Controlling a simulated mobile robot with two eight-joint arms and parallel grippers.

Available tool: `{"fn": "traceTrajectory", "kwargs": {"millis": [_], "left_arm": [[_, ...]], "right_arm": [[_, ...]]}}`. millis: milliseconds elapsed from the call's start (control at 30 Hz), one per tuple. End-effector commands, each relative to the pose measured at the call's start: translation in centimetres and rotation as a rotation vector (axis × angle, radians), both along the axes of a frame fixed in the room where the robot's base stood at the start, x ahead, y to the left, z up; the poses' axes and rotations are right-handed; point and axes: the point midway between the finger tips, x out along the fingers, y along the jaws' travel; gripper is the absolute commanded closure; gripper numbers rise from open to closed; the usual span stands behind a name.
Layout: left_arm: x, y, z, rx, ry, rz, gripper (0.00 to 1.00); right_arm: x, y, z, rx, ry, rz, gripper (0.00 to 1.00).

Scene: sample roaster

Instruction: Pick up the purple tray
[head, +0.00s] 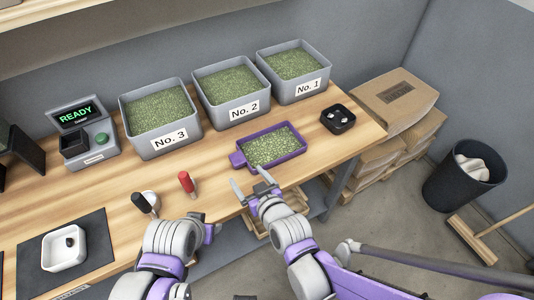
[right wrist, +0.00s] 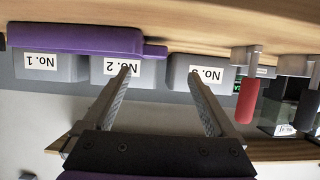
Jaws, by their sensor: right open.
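The purple tray (head: 301,151) lies on the wooden counter in front of the No. 2 bin, filled with green beans. Its short handle tab (head: 237,159) points left, toward the counter's front. My right gripper (head: 249,181) is open and empty, just short of the handle at the front edge. In the upside-down right wrist view the tray (right wrist: 75,40) appears edge-on, its handle beyond the gap between the open fingers (right wrist: 160,76). My left gripper (head: 209,233) is low near the counter's front edge; its fingers are not clear.
Grey bins No. 3 (head: 165,148), No. 2 (head: 237,115) and No. 1 (head: 300,94) stand behind the tray. A black dish (head: 338,120) is at its right. Red-handled (head: 187,182) and black-handled (head: 142,203) tools stand to the left. Cardboard boxes (head: 394,98) are beyond the counter's right end.

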Motion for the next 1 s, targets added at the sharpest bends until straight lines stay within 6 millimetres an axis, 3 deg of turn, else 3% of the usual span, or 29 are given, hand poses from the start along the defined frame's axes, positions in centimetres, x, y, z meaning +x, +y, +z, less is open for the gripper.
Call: {"fn": "traceTrajectory", "kwargs": {"millis": [233, 533, 700, 1000], "left_arm": [[-0.1, 0.0, -0.3, 0.000, 0.001, 0.000, 0.50], [0.0, 0.0, -0.2, 0.000, 0.001, 0.000, 0.50], [0.1, 0.0, 0.3, 0.000, -0.001, 0.000, 0.50], [0.1, 0.0, 0.3, 0.000, -0.001, 0.000, 0.50]], "right_arm": [[2.9, 1.9, -1.4, 0.001, 0.001, 0.000, 0.09], [4.9, 2.9, -2.1, 0.000, 0.001, -0.001, 0.09], [7.3, 3.8, -2.7, 0.001, 0.002, -0.002, 0.09], [8.6, 4.8, -3.5, 0.000, 0.001, 0.000, 0.09]]}}
